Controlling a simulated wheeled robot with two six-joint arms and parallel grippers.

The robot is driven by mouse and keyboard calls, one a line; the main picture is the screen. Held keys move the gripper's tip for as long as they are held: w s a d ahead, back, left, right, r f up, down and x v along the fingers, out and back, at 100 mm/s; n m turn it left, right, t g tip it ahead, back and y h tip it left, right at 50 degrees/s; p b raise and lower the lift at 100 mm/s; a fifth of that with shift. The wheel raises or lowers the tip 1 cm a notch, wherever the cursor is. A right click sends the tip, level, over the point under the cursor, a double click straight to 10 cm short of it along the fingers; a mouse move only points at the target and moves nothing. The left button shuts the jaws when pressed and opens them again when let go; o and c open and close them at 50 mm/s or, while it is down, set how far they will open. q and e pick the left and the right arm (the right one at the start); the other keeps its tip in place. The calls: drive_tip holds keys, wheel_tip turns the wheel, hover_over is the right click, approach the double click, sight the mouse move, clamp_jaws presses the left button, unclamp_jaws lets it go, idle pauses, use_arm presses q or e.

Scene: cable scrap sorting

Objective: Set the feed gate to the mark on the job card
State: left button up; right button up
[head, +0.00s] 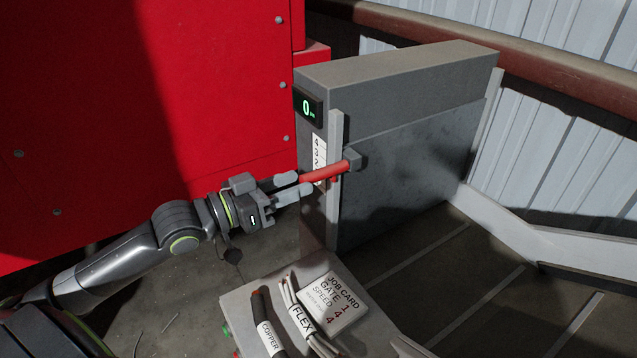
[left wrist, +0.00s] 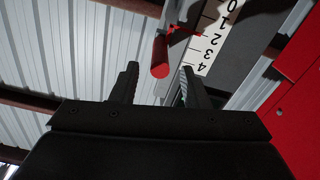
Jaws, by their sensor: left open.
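The feed gate is a grey panel (head: 410,165) in a tall grey housing, with a red bar handle (head: 325,172) sticking out to the left. A white number scale (head: 319,150) stands beside it. The left wrist view shows the scale (left wrist: 213,38) with a red pointer (left wrist: 187,31) around 1 to 2; the exact mark is unclear. My left gripper (head: 291,187) is open at the handle's free end. In the left wrist view the handle's round end (left wrist: 160,70) lies between the finger lines, ahead of the tips. The job card (head: 333,303) shows GATE and SPEED with small figures 1 and 4.
A small display (head: 308,107) on the housing reads 0. A red cabinet (head: 220,110) stands behind my left arm. Cable bundles labelled COPPER (head: 268,325) and FLEX (head: 303,318) lie beside the card. The dark belt (head: 440,270) to the right looks empty.

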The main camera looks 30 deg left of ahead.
sight(319, 175)
use_arm(q)
drive_tip(key=x, duration=0.4)
drive_tip(key=shift+x, duration=1.05)
clamp_jaws()
